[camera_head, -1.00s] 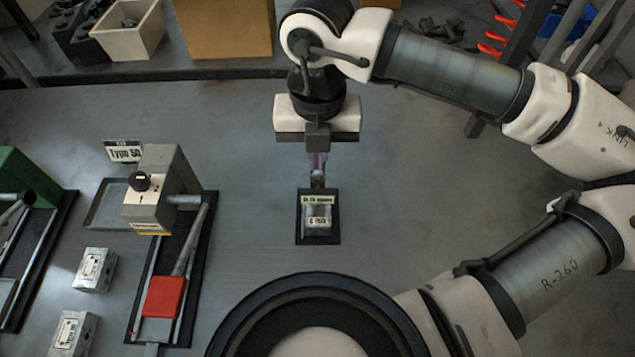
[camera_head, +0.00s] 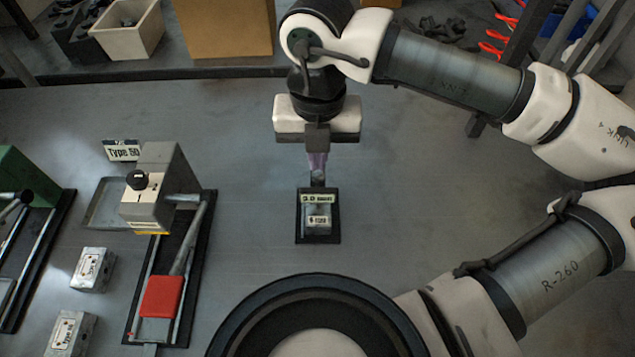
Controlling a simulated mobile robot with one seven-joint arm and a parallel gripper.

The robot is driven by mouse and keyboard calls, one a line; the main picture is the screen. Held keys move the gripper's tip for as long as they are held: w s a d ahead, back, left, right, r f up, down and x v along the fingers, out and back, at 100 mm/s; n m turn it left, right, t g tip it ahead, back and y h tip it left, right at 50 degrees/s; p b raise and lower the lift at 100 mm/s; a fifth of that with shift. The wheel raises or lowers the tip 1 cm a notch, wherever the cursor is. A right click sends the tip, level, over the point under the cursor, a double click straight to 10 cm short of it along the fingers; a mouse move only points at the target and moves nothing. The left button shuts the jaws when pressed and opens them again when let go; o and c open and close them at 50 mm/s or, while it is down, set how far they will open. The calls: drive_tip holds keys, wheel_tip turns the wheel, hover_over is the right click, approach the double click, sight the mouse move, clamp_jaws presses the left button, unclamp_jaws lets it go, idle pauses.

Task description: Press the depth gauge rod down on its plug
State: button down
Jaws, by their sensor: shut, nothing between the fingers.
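The depth gauge (camera_head: 318,222) is a small block with pale labels on a dark base plate, at the middle of the head view. A small grey rod top (camera_head: 318,178) shows at its far edge. My gripper (camera_head: 318,168) points down right over the rod, with shut fingers and nothing between them. The fingertips look to be at or just above the rod top; I cannot tell whether they touch. The plug under the rod is hidden.
A grey lever press (camera_head: 160,190) with a red handle (camera_head: 160,297) stands to the left. Two small metal blocks (camera_head: 92,270) lie beside it. A green device (camera_head: 25,180) is at the far left. The table right of the gauge is clear.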

drive_tip(key=shift+f+b, duration=1.15)
drive_tip(key=shift+b, duration=0.15)
idle(0.5)
drive_tip(key=shift+r, duration=0.2)
idle(0.9)
drive_tip(key=shift+r+p, duration=0.85)
drive_tip(key=shift+r, duration=0.45)
drive_tip(key=shift+s+f, duration=0.1)
